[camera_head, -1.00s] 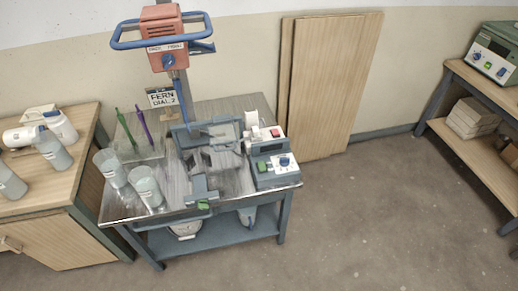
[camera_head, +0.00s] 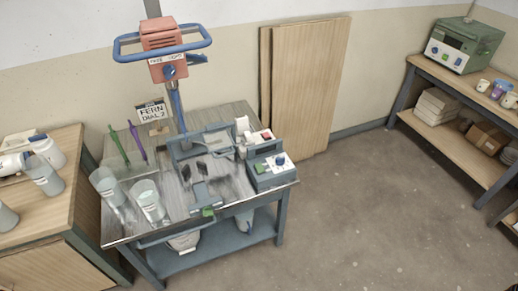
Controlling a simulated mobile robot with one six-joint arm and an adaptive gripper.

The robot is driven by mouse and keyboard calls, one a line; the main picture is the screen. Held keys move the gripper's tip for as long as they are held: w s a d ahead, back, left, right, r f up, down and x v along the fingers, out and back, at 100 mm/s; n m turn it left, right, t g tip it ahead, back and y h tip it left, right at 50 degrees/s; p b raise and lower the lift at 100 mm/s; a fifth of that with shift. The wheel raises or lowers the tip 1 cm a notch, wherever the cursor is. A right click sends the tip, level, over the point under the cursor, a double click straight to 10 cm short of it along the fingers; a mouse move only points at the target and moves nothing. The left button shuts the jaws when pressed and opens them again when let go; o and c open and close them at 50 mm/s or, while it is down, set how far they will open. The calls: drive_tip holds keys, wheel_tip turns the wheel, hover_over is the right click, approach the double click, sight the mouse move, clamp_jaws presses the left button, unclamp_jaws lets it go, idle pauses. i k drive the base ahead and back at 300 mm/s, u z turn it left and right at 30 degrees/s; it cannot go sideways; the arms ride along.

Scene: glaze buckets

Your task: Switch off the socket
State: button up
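A small white box with a red switch (camera_head: 263,137) lies at the right rear of the metal-topped table (camera_head: 235,196). It looks like the socket, but it is too small to be sure or to read the switch position. A white upright piece (camera_head: 242,125) stands just left of it. A blue-grey control box (camera_head: 270,170) with a blue knob and small buttons sits directly in front of it. My gripper does not show in the head view.
An orange mixer (camera_head: 162,50) with a blue handle rises over the table. Two clear cups (camera_head: 150,202) stand front left. Wooden boards (camera_head: 305,90) lean on the wall. A shelf bench (camera_head: 455,105) holds a green machine (camera_head: 463,45). The floor (camera_head: 350,220) is clear at right.

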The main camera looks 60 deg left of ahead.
sight(267, 135)
drive_tip(key=u, duration=2.15)
drive_tip(key=i, duration=1.05)
drive_tip(key=z, duration=0.15)
